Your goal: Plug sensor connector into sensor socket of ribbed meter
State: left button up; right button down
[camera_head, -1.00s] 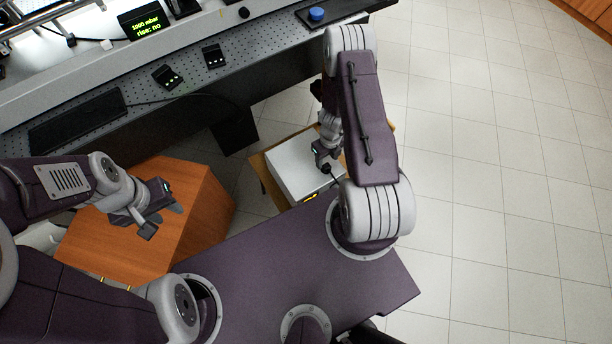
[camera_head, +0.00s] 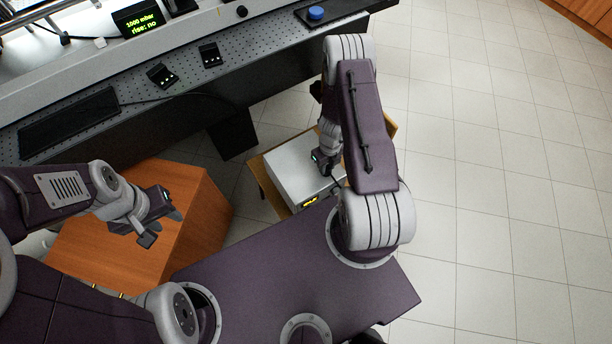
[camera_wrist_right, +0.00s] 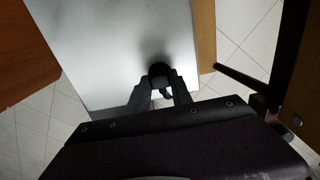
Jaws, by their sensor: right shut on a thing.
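My right gripper (camera_head: 326,168) is over the top of a white box. In the right wrist view the fingers (camera_wrist_right: 164,90) are shut on a small dark round piece (camera_wrist_right: 160,70), which looks like the sensor connector. It is seen end on, against the white top, and a shadow falls beside it. A dark cable shows by the gripper in the head view. My left gripper (camera_head: 162,228) is open and empty above an orange wooden cabinet. I cannot make out the sensor socket or tell which device is the ribbed meter.
The white box (camera_head: 290,166) has a yellow display and stands on a wooden stool (camera_head: 262,178). The wooden cabinet (camera_head: 205,225) is to its left. Floor is clear at right.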

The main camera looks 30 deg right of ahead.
jog(key=shift+r+p, duration=0.4)
jog(key=shift+r, duration=0.15)
notch_tip(320, 180, up, 5)
jog(key=p, duration=0.5)
jog(key=shift+r, duration=0.1)
